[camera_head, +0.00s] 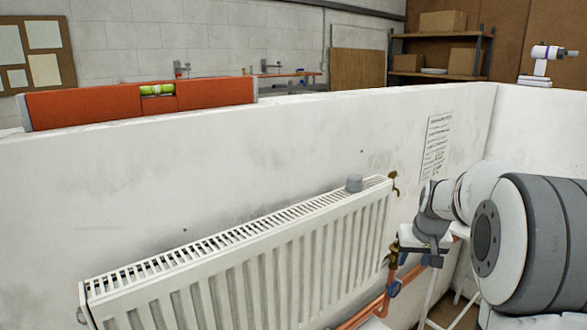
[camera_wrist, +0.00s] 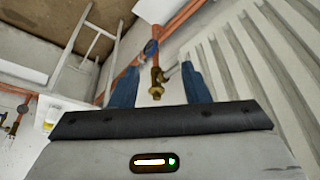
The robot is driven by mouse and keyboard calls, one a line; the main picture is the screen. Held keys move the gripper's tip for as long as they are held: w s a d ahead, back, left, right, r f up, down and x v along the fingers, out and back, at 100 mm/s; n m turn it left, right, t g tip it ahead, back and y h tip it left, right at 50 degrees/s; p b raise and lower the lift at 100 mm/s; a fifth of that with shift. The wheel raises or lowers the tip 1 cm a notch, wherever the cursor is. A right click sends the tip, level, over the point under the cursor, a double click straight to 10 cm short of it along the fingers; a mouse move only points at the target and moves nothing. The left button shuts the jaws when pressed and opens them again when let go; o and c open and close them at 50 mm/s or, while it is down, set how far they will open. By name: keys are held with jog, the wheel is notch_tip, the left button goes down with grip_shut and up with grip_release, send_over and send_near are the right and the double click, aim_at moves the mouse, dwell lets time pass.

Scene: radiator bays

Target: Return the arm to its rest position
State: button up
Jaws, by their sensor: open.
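My arm (camera_head: 530,240) reaches in from the right in the head view. My gripper (camera_head: 428,261) is at its end, low beside the right end of the white radiator (camera_head: 250,265). In the wrist view my gripper (camera_wrist: 160,82) shows two blue fingers spread apart, open, with nothing held. A brass valve (camera_wrist: 157,80) appears in the gap between them. I cannot tell its depth relative to the fingertips. In the head view a brass valve (camera_head: 392,256) is just left of my gripper, at the radiator's lower right corner.
Copper pipe (camera_head: 372,308) with a blue-handled fitting (camera_head: 395,288) runs below the valve. A white frame (camera_wrist: 85,45) stands nearby. An orange spirit level (camera_head: 140,101) lies on the partition wall (camera_head: 290,130).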

jog(key=s+a+p, duration=0.1)
jog(key=s+a, duration=0.3)
jog(key=s, duration=0.5)
jog(key=s+a+r+g+p, duration=0.1)
jog(key=s+a, duration=0.4)
jog(key=s, duration=0.4)
jog(key=s+a+r+n+p, duration=0.1)
jog(key=s+a, duration=0.4)
jog(key=s, duration=0.4)
jog(key=shift+s+a+r+g, duration=0.15)
jog(key=shift+s+a+g, duration=0.05)
jog(key=shift+g, duration=0.1)
